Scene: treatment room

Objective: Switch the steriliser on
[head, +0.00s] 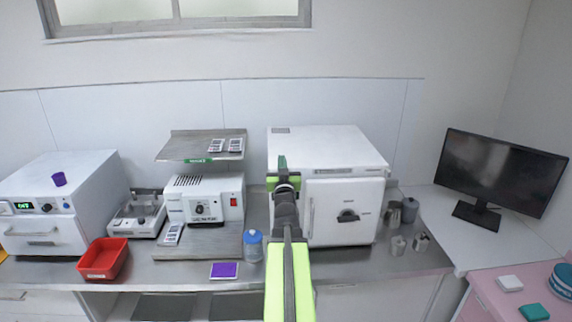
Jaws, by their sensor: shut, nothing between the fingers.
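No readable label tells me which machine is the steriliser. A large white cabinet (347,205) with a door and a black turn handle (348,216) stands right of centre on the steel counter. A smaller white unit (206,203) left of centre has a dial and a red switch (233,199). A white oven-like box (62,200) at the far left has a lit green display (22,206) and knobs. My gripper (283,168) is shut and empty. It appears in front of the large cabinet's left edge and hides part of it; I cannot tell whether it touches.
A red tray (103,259), a purple card (224,270) and a blue-lidded jar (253,245) stand along the counter front. A shelf (180,147) overhangs the smaller unit. Metal cups (398,245) sit right of the cabinet. A dark monitor (500,170) stands at right.

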